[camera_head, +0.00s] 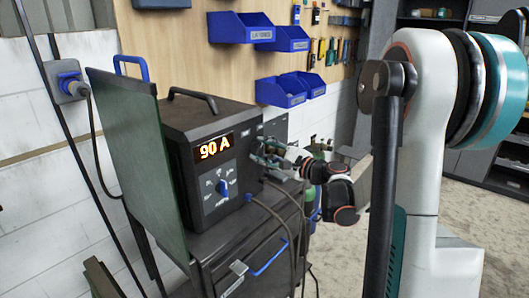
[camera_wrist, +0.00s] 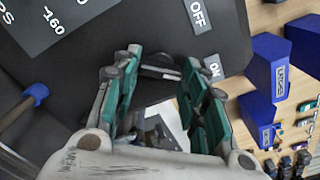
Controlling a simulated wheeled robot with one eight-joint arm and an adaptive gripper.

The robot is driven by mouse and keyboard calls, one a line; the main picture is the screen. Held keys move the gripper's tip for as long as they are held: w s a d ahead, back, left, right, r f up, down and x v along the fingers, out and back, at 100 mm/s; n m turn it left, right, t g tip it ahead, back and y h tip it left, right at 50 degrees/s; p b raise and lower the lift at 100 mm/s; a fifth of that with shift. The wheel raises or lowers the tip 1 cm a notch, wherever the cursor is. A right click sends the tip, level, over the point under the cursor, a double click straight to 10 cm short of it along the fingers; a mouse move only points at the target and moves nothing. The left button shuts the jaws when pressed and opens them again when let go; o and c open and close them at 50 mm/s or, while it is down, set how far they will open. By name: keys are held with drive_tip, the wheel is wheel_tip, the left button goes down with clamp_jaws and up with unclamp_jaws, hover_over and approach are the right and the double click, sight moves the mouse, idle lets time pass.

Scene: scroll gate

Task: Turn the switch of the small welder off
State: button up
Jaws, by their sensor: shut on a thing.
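The small welder (camera_head: 212,110) is a dark box on a cart, and its display (camera_head: 214,146) is lit with 90 A. My gripper (camera_head: 268,158) is at the right part of its front in the head view, where it hides the switch. In the wrist view, my gripper (camera_wrist: 162,62) has its two green-padded fingers on either side of the dark switch (camera_wrist: 160,73), shut on it. The switch bar lies across between the fingers, its right end towards the ON label (camera_wrist: 213,68). The OFF label (camera_wrist: 197,15) is above that.
A blue dial knob (camera_head: 222,187) is on the welder's front, left of my gripper. A dark green panel (camera_head: 136,160) stands at the welder's left. Cables (camera_head: 290,225) hang in front of the cart. Blue bins (camera_head: 282,92) are on the wall behind.

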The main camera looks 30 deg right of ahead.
drive_tip(key=shift+n, duration=7.8)
drive_tip(key=o, duration=1.1)
drive_tip(key=shift+c, duration=0.2)
drive_tip(key=shift+s, duration=0.1)
